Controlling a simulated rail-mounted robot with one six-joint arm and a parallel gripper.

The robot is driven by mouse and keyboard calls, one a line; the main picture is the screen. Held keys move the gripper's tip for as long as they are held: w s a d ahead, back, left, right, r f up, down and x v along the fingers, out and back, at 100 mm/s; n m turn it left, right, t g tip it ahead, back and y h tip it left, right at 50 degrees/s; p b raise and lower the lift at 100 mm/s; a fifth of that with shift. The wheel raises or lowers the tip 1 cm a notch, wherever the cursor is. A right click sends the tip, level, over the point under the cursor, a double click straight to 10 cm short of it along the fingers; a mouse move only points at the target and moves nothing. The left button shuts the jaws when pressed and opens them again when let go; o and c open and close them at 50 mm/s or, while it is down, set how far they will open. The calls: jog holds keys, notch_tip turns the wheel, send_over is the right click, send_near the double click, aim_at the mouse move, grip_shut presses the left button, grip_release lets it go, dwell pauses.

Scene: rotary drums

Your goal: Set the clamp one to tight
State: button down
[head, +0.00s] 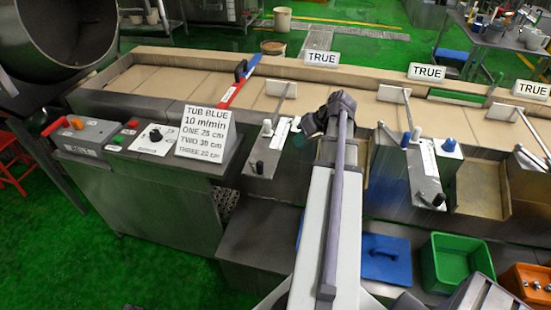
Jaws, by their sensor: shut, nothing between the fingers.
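The first station's panel (268,158) stands left of my arm, beside the sign board. It carries a white-capped knob (267,127), a black knob (259,167) and a white scale strip (281,132). No label marks which part is clamp one, and its setting is too small to read. My gripper (306,127) is dark and shut, with nothing held. It is at the right edge of this panel, by the scale strip, and hides part of what is there. I cannot tell whether it touches anything.
The sign (204,133) reads TUB BLUE, 10 m/min and gives lengths for ONE, TWO and THREE. A second panel (424,170) with several knobs is right of my arm. The tan conveyor (185,83) runs behind. A blue lid (384,258) and green bin (455,258) sit in front.

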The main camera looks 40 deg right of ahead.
jog(key=b+x, duration=0.2)
jog(key=x, duration=0.1)
jog(key=a+b+x, duration=0.1)
jog(key=b+x, duration=0.2)
jog(key=x, duration=0.1)
jog(key=a+r+b+x, duration=0.1)
jog(key=b+x, duration=0.2)
jog(key=x, duration=0.1)
jog(key=shift+w+a, duration=0.15)
jog(key=shift+a, duration=0.05)
jog(key=shift+w+a, duration=0.15)
jog(key=shift+a, duration=0.35)
